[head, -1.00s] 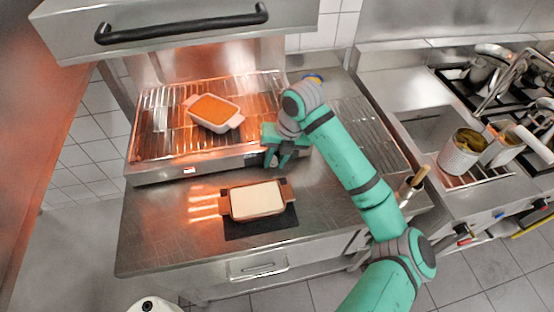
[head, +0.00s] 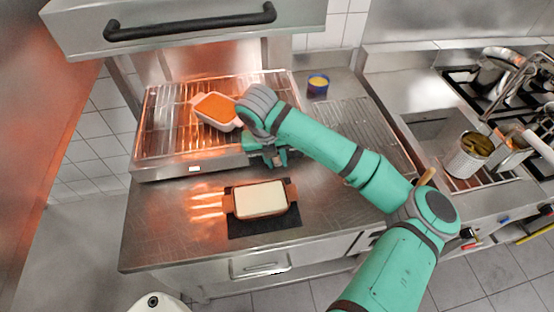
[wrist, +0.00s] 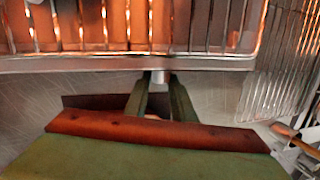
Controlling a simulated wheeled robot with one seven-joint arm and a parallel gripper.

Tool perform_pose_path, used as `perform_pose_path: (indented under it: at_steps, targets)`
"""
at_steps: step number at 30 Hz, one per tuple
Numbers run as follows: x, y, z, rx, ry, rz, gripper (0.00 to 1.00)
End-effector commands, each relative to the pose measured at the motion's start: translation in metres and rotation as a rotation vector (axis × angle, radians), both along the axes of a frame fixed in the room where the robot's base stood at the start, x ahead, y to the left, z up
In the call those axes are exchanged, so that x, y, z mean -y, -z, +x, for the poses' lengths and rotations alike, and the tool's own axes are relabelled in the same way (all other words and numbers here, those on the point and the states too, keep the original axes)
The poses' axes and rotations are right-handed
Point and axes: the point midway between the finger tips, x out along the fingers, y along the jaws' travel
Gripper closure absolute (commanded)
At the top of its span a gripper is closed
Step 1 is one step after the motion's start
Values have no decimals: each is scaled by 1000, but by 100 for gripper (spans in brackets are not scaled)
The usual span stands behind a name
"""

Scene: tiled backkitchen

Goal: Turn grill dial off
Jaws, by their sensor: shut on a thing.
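The grill (head: 165,172) stands on the steel counter, its wire rack lit orange. My gripper (head: 268,158) is at the right part of the grill's front panel. In the wrist view its two fingers (wrist: 160,92) reach up to the panel and close around a small metallic grill dial (wrist: 160,76). The dial is hidden behind my gripper in the head view, and its marks and angle cannot be read. A small white switch or label (head: 195,169) shows on the front panel, left of my gripper.
A white dish with orange food (head: 215,109) sits on the rack. A brown dish with a pale top (head: 261,200) stands on a dark mat (head: 262,226) just below my gripper. A blue cup (head: 318,84) stands right of the grill. A large handle (head: 190,24) hangs above.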

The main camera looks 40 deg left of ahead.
Motion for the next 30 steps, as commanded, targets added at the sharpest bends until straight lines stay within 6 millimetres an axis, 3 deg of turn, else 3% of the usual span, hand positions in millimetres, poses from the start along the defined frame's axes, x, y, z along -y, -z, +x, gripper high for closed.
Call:
perform_pose_path:
  at_steps: [6,7,19,30]
  targets:
    - [1,-1,2,3,4,1,99]
    - [1,-1,2,3,4,1,70]
    - [0,-6,0,1,1,2,70]
    - [-1,-68,-14,4,1,3,70]
